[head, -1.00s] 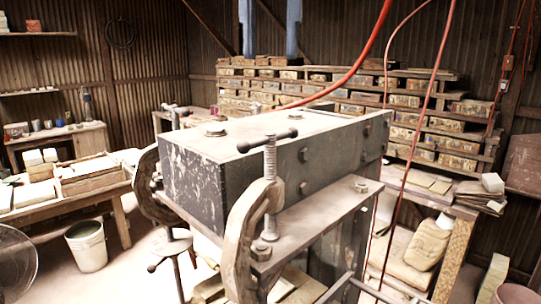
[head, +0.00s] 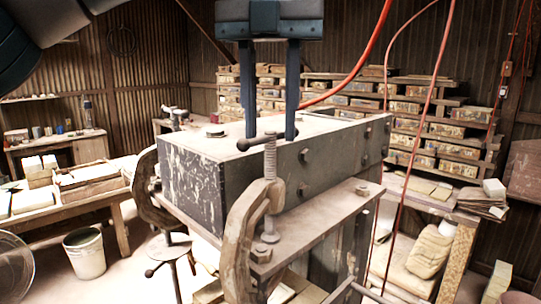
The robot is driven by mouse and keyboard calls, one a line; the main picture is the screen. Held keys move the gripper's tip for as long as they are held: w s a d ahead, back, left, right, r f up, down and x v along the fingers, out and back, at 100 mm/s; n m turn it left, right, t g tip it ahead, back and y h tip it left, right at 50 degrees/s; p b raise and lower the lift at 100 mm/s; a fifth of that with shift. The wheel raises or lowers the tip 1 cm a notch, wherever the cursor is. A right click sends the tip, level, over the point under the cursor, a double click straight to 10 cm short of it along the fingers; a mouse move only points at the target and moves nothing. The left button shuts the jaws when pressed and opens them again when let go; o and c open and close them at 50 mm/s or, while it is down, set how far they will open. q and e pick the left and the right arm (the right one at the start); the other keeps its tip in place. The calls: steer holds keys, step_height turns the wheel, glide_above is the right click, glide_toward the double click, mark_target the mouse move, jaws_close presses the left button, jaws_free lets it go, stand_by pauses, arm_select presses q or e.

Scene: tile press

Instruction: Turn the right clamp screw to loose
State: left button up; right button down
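The right clamp (head: 240,225) is a worn, rusty C-shaped clamp at the front corner of the dark press box (head: 190,190). Its threaded screw (head: 270,188) stands upright, with a dark ball-ended crossbar (head: 257,142) at the top lying roughly left to right. My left gripper (head: 270,137) points straight down from above, its two dark blue fingers spread apart. Its fingertips overlap the crossbar in the picture, one near each end, with the screw top between them. I cannot tell whether they touch it. My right gripper is out of view.
Another C-shaped clamp (head: 143,190) is on the left side of the box. Red hoses (head: 345,75) hang at the right of the gripper. A metal ledge (head: 315,225) runs along the front. Shelves of tile moulds (head: 350,100) stand behind, and a bucket (head: 85,252) is at left.

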mark_target(270, 142)
arm_select(q)
steer(key=shift+f+p, duration=0.7)
steer(key=shift+f, duration=2.1)
steer(key=shift+s, duration=0.1)
